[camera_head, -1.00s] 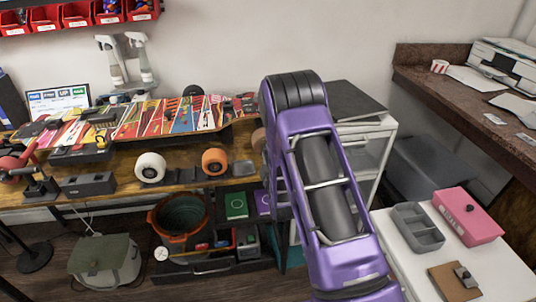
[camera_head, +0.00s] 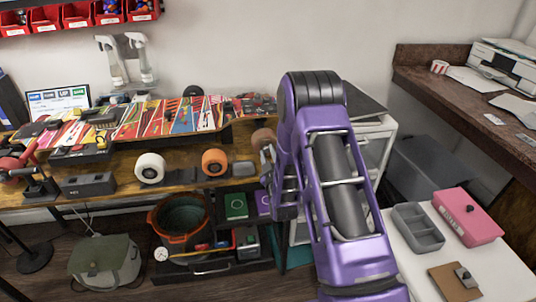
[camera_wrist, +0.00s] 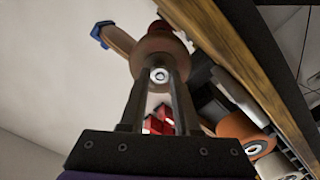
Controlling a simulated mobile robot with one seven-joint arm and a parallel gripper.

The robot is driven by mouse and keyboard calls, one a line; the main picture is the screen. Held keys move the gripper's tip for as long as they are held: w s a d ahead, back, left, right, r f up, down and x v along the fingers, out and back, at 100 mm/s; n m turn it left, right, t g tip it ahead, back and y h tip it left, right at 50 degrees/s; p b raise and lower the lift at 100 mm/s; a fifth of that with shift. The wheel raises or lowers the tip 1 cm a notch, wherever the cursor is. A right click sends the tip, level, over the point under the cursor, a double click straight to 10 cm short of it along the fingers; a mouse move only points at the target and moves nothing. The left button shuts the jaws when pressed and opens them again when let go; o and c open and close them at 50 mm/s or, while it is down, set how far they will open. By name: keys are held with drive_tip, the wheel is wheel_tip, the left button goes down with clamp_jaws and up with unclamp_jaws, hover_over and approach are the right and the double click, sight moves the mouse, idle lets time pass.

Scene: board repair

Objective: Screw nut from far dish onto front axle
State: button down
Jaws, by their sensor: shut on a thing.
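My gripper (camera_wrist: 159,82) is shut on a small silver nut (camera_wrist: 159,75) between its fingertips in the wrist view. A brown wheel (camera_wrist: 158,48) is right beyond the fingertips. Whether the nut touches the wheel or its axle cannot be told. In the head view my gripper (camera_head: 267,160) is beside the brown wheel (camera_head: 263,138), at the right end of the bench. The axle end is hidden. A dark grey dish (camera_head: 243,168) sits on the bench, right of an orange wheel (camera_head: 214,162); its inside is unclear.
A decorated skateboard deck (camera_head: 150,118) lies along the bench. A white wheel (camera_head: 150,168) stands at the front.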

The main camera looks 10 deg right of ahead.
drive_tip(key=m, duration=0.4)
drive_tip(key=shift+d, duration=0.1)
drive_tip(key=shift+m, duration=0.9)
drive_tip(key=shift+f, duration=0.1)
drive_tip(key=m, duration=0.2)
drive_tip(key=shift+m, duration=0.3)
drive_tip(key=m, duration=0.3)
drive_tip(key=shift+m, duration=0.7)
drive_tip(key=m, duration=0.4)
drive_tip(key=c, duration=0.5)
unclamp_jaws()
drive_tip(key=shift+c, duration=0.2)
